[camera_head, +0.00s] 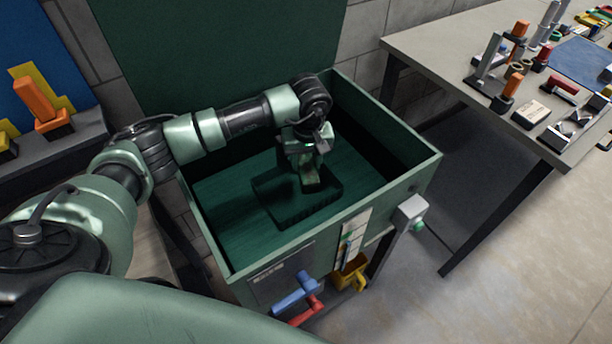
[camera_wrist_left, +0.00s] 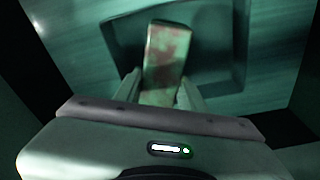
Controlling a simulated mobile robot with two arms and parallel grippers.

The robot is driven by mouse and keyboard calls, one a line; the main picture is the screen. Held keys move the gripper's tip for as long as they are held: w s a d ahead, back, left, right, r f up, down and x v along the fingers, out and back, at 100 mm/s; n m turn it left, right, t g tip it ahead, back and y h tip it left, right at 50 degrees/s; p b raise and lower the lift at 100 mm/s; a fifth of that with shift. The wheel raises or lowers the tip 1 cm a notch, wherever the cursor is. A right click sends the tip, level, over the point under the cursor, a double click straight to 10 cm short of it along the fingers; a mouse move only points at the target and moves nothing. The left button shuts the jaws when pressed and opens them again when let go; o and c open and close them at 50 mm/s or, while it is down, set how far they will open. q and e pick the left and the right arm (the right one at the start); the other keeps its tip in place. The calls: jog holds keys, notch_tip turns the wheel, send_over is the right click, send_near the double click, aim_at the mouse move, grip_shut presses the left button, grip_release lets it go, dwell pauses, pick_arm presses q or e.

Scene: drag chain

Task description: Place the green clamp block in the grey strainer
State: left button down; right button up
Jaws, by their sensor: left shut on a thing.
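My left gripper (camera_head: 307,165) is inside the green bin, shut on a block (camera_head: 311,182). In the left wrist view the block (camera_wrist_left: 168,55) is green with reddish-brown patches and juts out from between the two fingers (camera_wrist_left: 160,92). A shallow, dark square tray (camera_head: 275,192) with a raised rim lies on the bin floor below the block. It looks dark green-grey and seems to be the strainer; it also shows in the left wrist view (camera_wrist_left: 216,78). The block overlaps the tray in both views. I cannot tell whether it touches the tray. My right gripper is out of view.
The green bin (camera_head: 412,172) has high walls around the arm and a tall back panel (camera_head: 220,50). Blue and red handles (camera_head: 295,292) and a yellow part (camera_head: 350,275) are at its front. A grey table (camera_head: 440,55) with tools and blocks stands at the right.

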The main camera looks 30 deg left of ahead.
pick_arm(q)
notch_tip(320, 180, down, 2)
jog(key=shift+f, duration=0.1)
notch_tip(320, 180, down, 4)
jog(key=shift+r, duration=0.1)
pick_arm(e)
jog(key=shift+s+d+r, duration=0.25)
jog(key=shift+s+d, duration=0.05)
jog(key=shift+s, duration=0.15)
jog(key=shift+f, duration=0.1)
pick_arm(q)
jog(key=shift+f, duration=0.2)
jog(key=c, duration=0.8)
grip_release()
jog(key=shift+c, duration=0.2)
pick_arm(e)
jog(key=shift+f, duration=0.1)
pick_arm(q)
jog(key=shift+r, duration=0.15)
